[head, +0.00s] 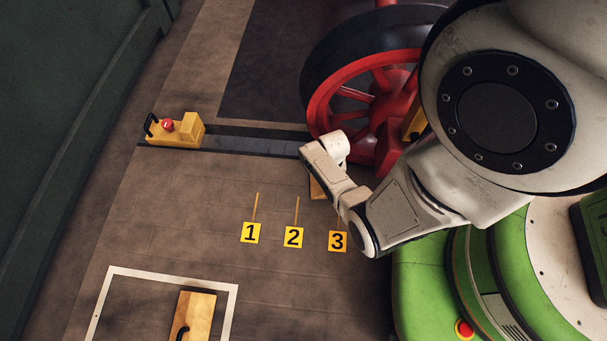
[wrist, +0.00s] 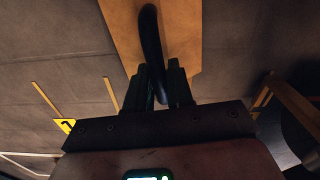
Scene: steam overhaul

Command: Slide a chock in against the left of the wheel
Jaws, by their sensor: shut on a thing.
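The wheel (head: 318,112), red with a dark tyre, stands on the rail at the upper middle of the head view, partly behind my arm. In the wrist view my gripper (wrist: 158,88) is shut on the black handle (wrist: 151,40) of a wooden chock (wrist: 188,40). A small part of this chock (head: 317,188) shows under my arm in the head view, close to the wheel's lower side; my arm hides the rest and the gripper. Another wooden chock (head: 200,312) with a black handle lies inside a white floor outline (head: 172,276).
A yellow block (head: 188,131) with a red button and black handle sits at the rail's left end. The rail (head: 250,145) between it and the wheel is clear. Number plates 1 (head: 250,233), 2 (head: 293,237) and 3 (head: 338,241) mark the floor. A dark green wall (head: 70,120) stands left.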

